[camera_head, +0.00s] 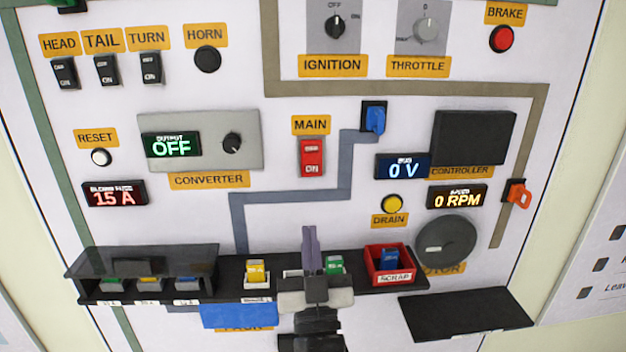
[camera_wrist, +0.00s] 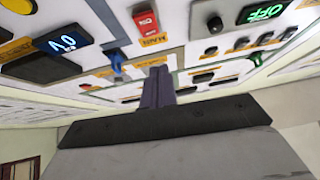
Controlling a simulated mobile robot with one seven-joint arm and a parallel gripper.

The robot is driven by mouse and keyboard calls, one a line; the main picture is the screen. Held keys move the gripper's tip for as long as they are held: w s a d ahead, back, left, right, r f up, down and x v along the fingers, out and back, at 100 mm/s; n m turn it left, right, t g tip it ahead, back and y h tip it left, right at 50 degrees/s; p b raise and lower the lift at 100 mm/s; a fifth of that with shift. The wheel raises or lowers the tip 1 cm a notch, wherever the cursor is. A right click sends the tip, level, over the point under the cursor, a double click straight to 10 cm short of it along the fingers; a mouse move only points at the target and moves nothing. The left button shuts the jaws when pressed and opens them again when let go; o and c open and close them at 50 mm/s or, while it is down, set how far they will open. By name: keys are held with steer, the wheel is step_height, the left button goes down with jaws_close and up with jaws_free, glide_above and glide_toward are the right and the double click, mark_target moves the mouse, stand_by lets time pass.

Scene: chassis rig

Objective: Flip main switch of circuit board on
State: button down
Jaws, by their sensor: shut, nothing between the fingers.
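The main switch (camera_head: 312,158) is a red rocker in the middle of the white circuit board (camera_head: 200,215), under an orange MAIN label (camera_head: 311,125). It also shows upside down at the top of the wrist view (camera_wrist: 146,22). Its printed words are small, with ON at the lower end in the head view; I cannot tell which side is pressed. My gripper (camera_head: 309,232) is shut and empty, its dark fingers together and pointing at the board, below the switch in the head view. In the wrist view the fingertips (camera_wrist: 158,72) appear apart from the switch.
A black shelf (camera_head: 230,285) with coloured fuses and a red scrap bin (camera_head: 390,266) runs behind my gripper. A blue switch (camera_head: 374,118) sits right of the main switch. The converter display (camera_head: 170,145) reads OFF; the bus display (camera_head: 403,167) reads 0 V.

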steer(key=shift+d+f+h, duration=0.4)
steer(key=shift+d, duration=0.35)
steer(key=shift+w, duration=0.15)
steer(key=p, duration=0.2)
glide_toward(311, 166)
step_height(311, 166, up, 5)
steer(key=w, duration=0.2)
steer(key=w+f, duration=0.1)
steer(key=w, duration=0.1)
steer(key=shift+d+f, duration=0.1)
steer(key=shift+w+f, duration=0.15)
steer(key=shift+w, duration=0.15)
